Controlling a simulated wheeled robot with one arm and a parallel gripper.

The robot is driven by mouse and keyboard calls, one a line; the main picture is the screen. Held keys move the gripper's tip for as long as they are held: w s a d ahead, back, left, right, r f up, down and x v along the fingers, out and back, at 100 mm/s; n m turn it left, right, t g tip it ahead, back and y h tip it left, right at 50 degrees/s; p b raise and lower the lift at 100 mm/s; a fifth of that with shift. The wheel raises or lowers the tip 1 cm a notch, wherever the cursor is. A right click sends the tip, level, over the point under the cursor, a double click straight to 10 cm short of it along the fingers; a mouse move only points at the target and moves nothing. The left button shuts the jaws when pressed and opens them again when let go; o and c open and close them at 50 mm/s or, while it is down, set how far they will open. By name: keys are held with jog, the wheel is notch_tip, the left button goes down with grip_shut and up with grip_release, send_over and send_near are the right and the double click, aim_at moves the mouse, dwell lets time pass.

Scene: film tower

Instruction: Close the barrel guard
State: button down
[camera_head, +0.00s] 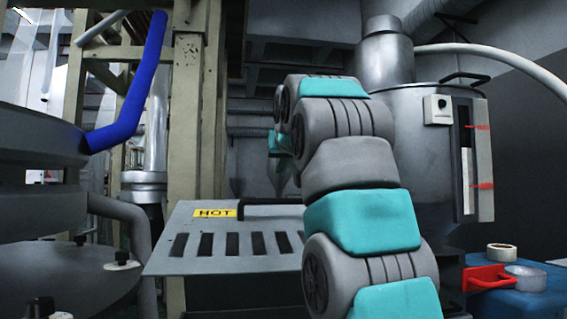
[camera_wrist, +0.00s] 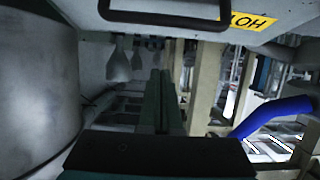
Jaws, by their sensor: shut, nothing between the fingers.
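The barrel guard (camera_head: 190,225) is a pale grey slotted panel with a yellow HOT label (camera_head: 215,213) and a black bar handle (camera_head: 275,203). It juts out at a slant, left of and partly behind my arm. In the wrist view the guard (camera_wrist: 275,38) crosses the top edge, with its black handle (camera_wrist: 165,19) and the label upside down. My gripper (camera_wrist: 158,98) is shut and empty, its fingers pointing away below the handle in that picture, apart from it. In the head view my arm hides the guard's right end, and the fingers cannot be made out.
A steel hopper (camera_head: 425,150) stands at right, above a blue surface (camera_head: 530,290) with a red-handled pan (camera_head: 525,278) and a tape roll (camera_head: 501,253). A beige post (camera_head: 187,130) and blue pipe (camera_head: 145,85) stand left. A large steel cylinder (camera_wrist: 40,80) is close at left in the wrist view.

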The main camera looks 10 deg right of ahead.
send_over(280, 225)
jog(key=w, duration=0.3)
jog(key=f, duration=0.2)
jog(key=shift+s+f+b, duration=0.35)
jog(key=shift+f+b, duration=0.15)
jog(key=shift+f, duration=0.05)
jog(key=shift+s+f+b, duration=0.35)
jog(key=shift+f+b, duration=0.15)
jog(key=shift+f, duration=0.05)
jog(key=shift+s+f+b, duration=0.3)
jog(key=shift+s+b, duration=0.15)
jog(key=shift+s, duration=0.05)
jog(key=shift+s+f, duration=0.1)
jog(key=shift+f, duration=0.2)
jog(key=shift+s+b, duration=0.15)
jog(key=shift+b, duration=0.2)
